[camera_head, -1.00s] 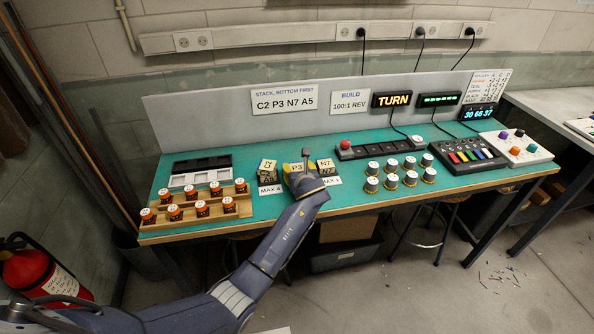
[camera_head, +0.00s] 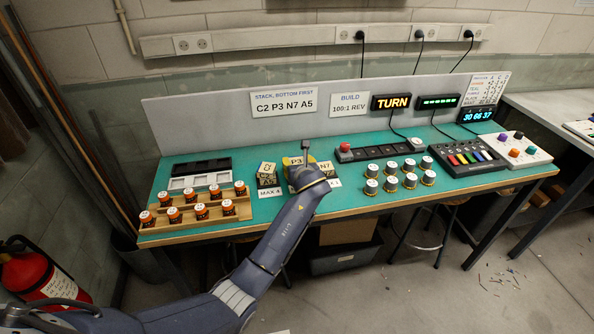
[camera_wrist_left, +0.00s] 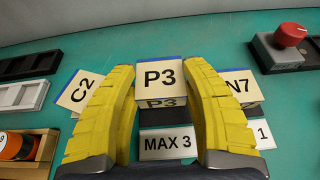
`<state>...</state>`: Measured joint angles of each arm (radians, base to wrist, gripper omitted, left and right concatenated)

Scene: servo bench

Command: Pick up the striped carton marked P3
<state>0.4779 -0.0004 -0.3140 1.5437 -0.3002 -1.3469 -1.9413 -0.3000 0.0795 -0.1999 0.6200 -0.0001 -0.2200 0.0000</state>
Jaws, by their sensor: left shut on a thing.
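The carton marked P3 (camera_head: 296,161) is near the middle of the teal bench, with a pale top label; in the left wrist view it (camera_wrist_left: 161,73) sits between yellow fingers, with a second P3 label on its front face. My left gripper (camera_wrist_left: 162,88) is shut on it, one finger on each side. In the head view my gripper and wrist hide its lower part. The C2 carton (camera_head: 267,168) stands to the left and the N7 carton (camera_head: 325,168) to the right. My right gripper is not in view.
A MAX 3 card (camera_wrist_left: 166,143) lies in front of the P3 spot. Orange-sided jars in a wooden rack (camera_head: 201,208) stand left, and several white-lidded jars (camera_head: 391,182) right. Black and white trays (camera_head: 196,175) lie behind the rack. A red-button box (camera_head: 345,147) is behind right.

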